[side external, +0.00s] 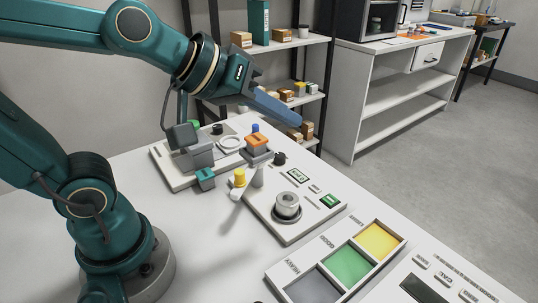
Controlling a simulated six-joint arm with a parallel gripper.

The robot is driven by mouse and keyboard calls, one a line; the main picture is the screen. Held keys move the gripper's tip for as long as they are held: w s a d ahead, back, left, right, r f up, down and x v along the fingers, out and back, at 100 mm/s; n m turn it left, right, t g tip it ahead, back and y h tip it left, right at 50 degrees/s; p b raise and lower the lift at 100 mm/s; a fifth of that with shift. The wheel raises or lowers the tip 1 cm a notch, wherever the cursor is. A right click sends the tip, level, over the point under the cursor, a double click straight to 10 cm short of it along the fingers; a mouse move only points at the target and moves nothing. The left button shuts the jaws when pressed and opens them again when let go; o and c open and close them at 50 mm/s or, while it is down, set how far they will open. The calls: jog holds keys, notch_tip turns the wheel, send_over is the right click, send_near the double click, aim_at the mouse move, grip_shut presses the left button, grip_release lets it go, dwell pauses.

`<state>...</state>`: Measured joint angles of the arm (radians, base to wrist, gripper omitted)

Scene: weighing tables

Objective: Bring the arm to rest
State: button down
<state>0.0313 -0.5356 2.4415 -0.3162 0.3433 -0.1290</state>
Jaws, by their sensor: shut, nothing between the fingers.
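My gripper (296,119) is at the end of my teal arm, high above the far side of the white table (220,262). Its long blue-grey fingers are shut and point down to the right. Nothing is held, and the fingers are clear of everything on the table. Below it is a white device panel (265,210) with small green displays. A metal cylinder (287,199) stands on a round dark pan on that panel. A yellow-topped piece (239,178) is at the panel's left edge.
At the front right lies a tray (268,280) with yellow, green and grey compartments. A white board (172,176) behind holds a teal block (205,178), an orange block (257,141) and a white ring (231,144). A dark-framed shelf (328,75) with boxes stands behind the gripper.

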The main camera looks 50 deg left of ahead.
jog(key=s+a+f+m+g+y, duration=0.1)
jog(key=s+a+f+m+g, duration=0.2)
jog(key=s+f, duration=0.3)
jog(key=s+m+g, duration=0.1)
jog(key=s, duration=0.3)
jog(key=shift+s+f+g+y, duration=0.25)
jog(key=shift+s+g+y, duration=0.05)
jog(key=shift+s, duration=0.05)
